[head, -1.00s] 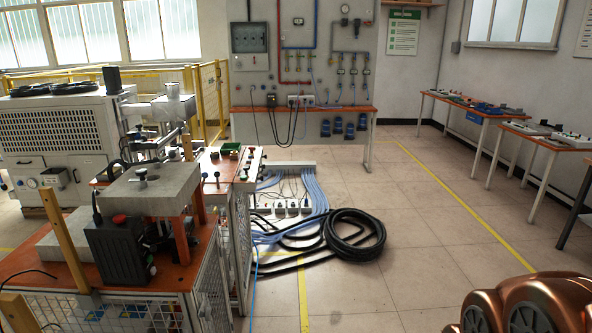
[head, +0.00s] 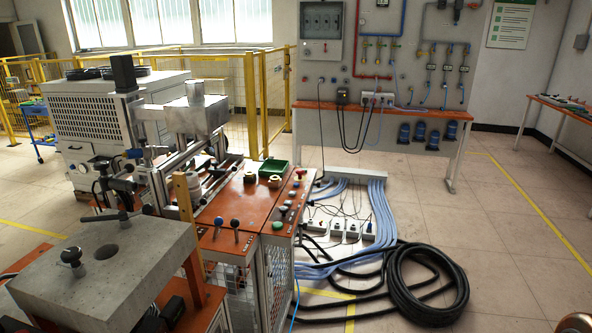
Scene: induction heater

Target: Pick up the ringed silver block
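I cannot single out a ringed silver block for certain in the head view. A silver block (head: 185,118) with a short cylinder on top sits high on the machine at left centre. A large grey slab (head: 140,262) with a round dark hole in its top lies at the front left, with a black-knobbed clamp on it. A pale round, ring-like part (head: 188,182) lies lower on the machine and is partly hidden by posts. My gripper is not in view.
An orange-topped bench (head: 240,215) with knobs and a green tray (head: 273,167) stands at centre. Cables and a coiled black hose (head: 428,285) lie on the floor to its right. A yellow fence (head: 270,95) stands behind.

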